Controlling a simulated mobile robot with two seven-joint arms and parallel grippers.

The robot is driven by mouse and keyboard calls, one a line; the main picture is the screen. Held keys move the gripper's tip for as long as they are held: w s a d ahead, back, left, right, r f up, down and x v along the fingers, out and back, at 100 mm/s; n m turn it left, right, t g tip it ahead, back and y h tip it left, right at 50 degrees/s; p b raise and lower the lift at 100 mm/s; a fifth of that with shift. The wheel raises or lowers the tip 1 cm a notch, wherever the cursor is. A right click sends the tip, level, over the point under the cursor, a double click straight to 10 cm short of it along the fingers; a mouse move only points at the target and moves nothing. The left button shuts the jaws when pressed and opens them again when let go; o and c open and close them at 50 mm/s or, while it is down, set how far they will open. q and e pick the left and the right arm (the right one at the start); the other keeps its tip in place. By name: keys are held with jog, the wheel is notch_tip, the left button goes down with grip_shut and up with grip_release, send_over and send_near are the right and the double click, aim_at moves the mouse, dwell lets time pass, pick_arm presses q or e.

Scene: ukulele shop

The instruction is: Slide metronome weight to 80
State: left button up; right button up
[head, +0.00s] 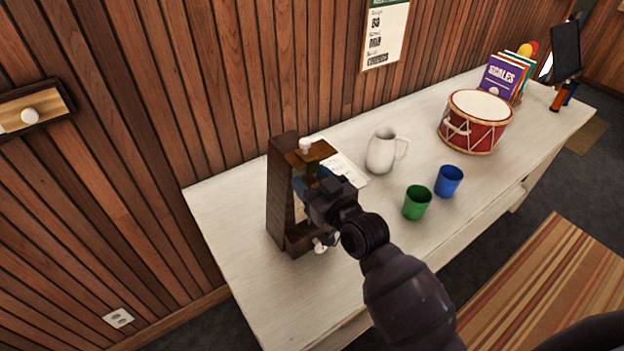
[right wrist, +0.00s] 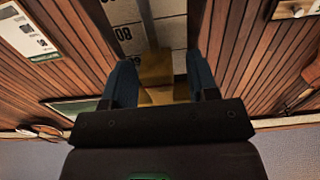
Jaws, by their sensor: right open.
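The metronome (head: 279,205) is a tall, dark wooden tapering case standing upright at the near left of the white table. My right gripper (head: 301,186) is open at its front face, and my arm hides much of that face. In the right wrist view, a yellow-brown weight (right wrist: 156,74) lies between the two blue fingers of my right gripper (right wrist: 159,72), with visible gaps beside it. The pale scale (right wrist: 170,32) is behind it, with a printed 80 (right wrist: 122,33) beside the rod (right wrist: 148,22). The weight's exact reading cannot be told. My left gripper is not in view.
A white jug (head: 381,151), a green cup (head: 416,203), a blue cup (head: 449,181) and a red drum (head: 474,128) stand to the right on the white table (head: 240,215). A paper sheet (head: 346,170) lies behind the metronome. The wood-panelled wall is close behind.

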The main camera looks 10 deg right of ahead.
grip_shut()
notch_tip(320, 180, down, 3)
jog(key=shift+f+b, duration=0.1)
jog(key=shift+b, duration=0.55)
grip_release()
jog(key=shift+s+d, duration=0.1)
jog(key=v, duration=1)
jog(key=shift+s+b, duration=0.3)
jog(key=shift+b, duration=0.15)
jog(key=shift+d+f, duration=0.1)
